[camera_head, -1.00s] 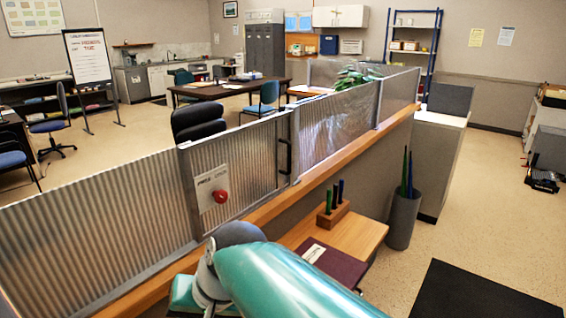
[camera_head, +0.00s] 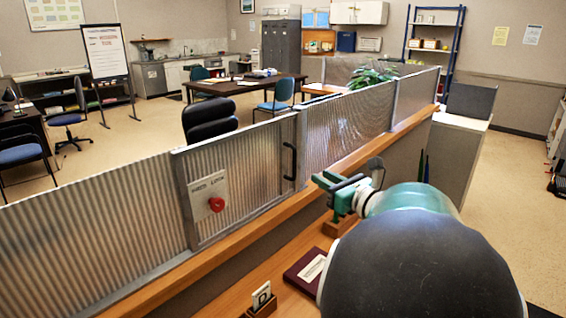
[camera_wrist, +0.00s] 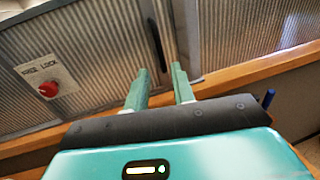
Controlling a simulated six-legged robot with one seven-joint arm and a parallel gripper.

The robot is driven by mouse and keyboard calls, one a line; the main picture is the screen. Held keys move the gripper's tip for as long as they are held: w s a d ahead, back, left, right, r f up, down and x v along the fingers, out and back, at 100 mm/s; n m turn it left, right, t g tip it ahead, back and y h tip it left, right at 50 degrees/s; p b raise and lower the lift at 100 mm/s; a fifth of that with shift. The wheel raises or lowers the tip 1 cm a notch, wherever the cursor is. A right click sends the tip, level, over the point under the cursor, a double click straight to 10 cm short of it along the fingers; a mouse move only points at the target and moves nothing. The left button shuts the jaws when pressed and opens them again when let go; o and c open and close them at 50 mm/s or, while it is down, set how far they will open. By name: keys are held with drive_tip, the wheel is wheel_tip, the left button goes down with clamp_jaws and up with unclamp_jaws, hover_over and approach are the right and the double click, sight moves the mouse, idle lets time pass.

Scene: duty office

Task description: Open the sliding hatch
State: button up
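The sliding hatch (camera_head: 240,175) is a ribbed, see-through panel in a grey metal frame, set in the partition along the counter. A black upright bar handle (camera_head: 289,161) is on its right side; it also shows in the wrist view (camera_wrist: 157,45). A pale plate with a red round knob (camera_head: 216,204) sits at its lower left, also in the wrist view (camera_wrist: 48,89). My gripper (camera_head: 325,182) is just right of the handle, on the near side, apart from it. In the wrist view its green fingers (camera_wrist: 161,72) are spread with nothing between them, pointing towards the handle.
A wooden ledge (camera_head: 235,240) runs under the panels. The desk below holds a dark red book (camera_head: 305,270), a small card holder (camera_head: 261,300) and a wooden pen block (camera_head: 338,226), partly hidden by my arm. More ribbed panels (camera_head: 350,120) continue right of the hatch.

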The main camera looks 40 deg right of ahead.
sight(294, 176)
drive_tip(key=w, duration=0.8)
drive_tip(key=w+d, duration=0.1)
drive_tip(key=w, duration=0.3)
drive_tip(key=shift+d, duration=0.1)
clamp_jaws()
